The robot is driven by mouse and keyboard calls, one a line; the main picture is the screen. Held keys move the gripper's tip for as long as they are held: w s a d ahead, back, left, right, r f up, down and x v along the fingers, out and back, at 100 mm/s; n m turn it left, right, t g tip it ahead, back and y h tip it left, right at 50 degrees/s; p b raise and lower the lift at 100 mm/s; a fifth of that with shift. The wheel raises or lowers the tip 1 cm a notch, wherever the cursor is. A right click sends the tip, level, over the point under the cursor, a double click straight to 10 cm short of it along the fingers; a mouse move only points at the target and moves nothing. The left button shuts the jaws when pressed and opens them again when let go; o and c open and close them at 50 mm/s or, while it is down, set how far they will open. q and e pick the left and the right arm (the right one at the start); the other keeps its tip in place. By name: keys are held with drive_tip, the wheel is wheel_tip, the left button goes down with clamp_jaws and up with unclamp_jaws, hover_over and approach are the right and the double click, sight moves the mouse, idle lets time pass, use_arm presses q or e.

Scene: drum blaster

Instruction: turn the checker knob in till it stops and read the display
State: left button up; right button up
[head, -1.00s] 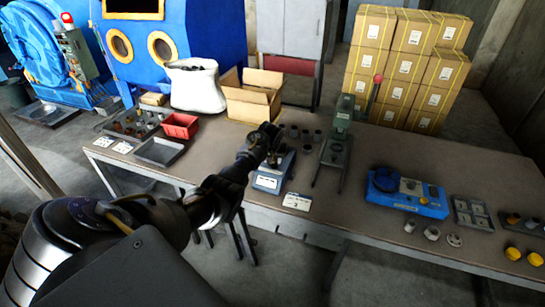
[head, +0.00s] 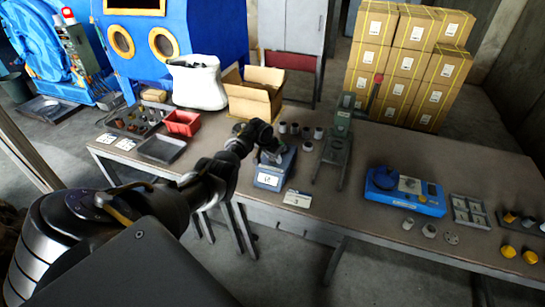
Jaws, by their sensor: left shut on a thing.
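The checker (head: 273,173), a small blue-grey box with a pale display (head: 267,180) on its front, stands near the front edge of the workbench (head: 330,215). Dark marks show on the display, too small to read for certain. My left gripper (head: 270,153) is at the top of the checker, reaching in from the left. It is shut on what appears to be the checker knob, which the fingers and wrist mostly hide. My right gripper is not in view.
A green press (head: 341,125) with a red-tipped lever stands right of the checker, with several small cups (head: 294,129) between. A label card (head: 298,198) lies in front. Behind is an open cardboard box (head: 250,100). A blue device (head: 405,192) sits farther right.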

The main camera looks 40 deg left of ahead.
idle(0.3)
use_arm(q)
drive_tip(key=o, duration=1)
drive_tip(key=shift+c, duration=0.2)
drive_tip(key=shift+r, duration=0.25)
drive_tip(key=p+v, duration=0.3)
drive_tip(key=v, duration=0.7)
drive_tip(key=shift+s, duration=0.2)
